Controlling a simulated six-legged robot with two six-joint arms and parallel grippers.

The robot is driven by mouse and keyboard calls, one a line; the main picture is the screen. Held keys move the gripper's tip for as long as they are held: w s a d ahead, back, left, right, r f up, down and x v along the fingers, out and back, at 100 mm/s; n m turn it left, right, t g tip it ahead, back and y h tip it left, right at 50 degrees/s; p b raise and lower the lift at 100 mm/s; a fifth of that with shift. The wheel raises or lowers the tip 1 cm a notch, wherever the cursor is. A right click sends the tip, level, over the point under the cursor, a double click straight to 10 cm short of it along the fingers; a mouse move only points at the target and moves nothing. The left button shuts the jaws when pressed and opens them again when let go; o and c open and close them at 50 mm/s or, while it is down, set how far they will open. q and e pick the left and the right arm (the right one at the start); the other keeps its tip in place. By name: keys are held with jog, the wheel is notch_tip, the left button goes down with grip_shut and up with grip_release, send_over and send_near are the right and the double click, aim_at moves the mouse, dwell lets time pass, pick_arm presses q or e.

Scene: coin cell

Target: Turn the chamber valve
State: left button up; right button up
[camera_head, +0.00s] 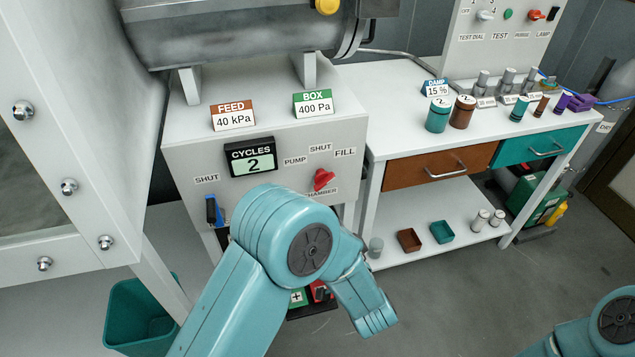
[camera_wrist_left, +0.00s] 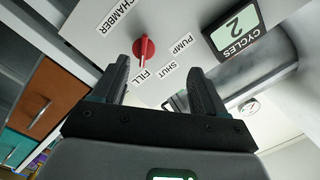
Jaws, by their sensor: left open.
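The chamber valve (camera_head: 323,179) is a red knob on the white cabinet front, with PUMP to its left, SHUT above, FILL at upper right and CHAMBER below. In the left wrist view the red knob (camera_wrist_left: 144,47) shows a pale pointer mark aimed towards the FILL label (camera_wrist_left: 140,79). My left gripper (camera_wrist_left: 158,65) is open; its two dark fingers point at the panel, with the knob beyond the tips, nearer the left finger. No contact shows. In the head view the left gripper is hidden behind my arm. My right gripper is out of view.
A CYCLES display (camera_head: 251,157) reading 2 and a blue-black handle (camera_head: 213,211) are on the same front. FEED (camera_head: 233,115) and BOX (camera_head: 313,104) signs stand above. A bench with drawers (camera_head: 440,166) is to the right, a teal bin (camera_head: 141,315) at lower left.

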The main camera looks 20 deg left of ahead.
aim_at(328, 183)
pick_arm(q)
jog(key=d+t+h, duration=0.1)
jog(key=d, duration=0.3)
jog(key=shift+m, duration=0.4)
jog(key=x, duration=1.6)
jog(key=shift+b, duration=0.4)
jog(key=shift+d, duration=0.1)
jog(key=c, duration=1)
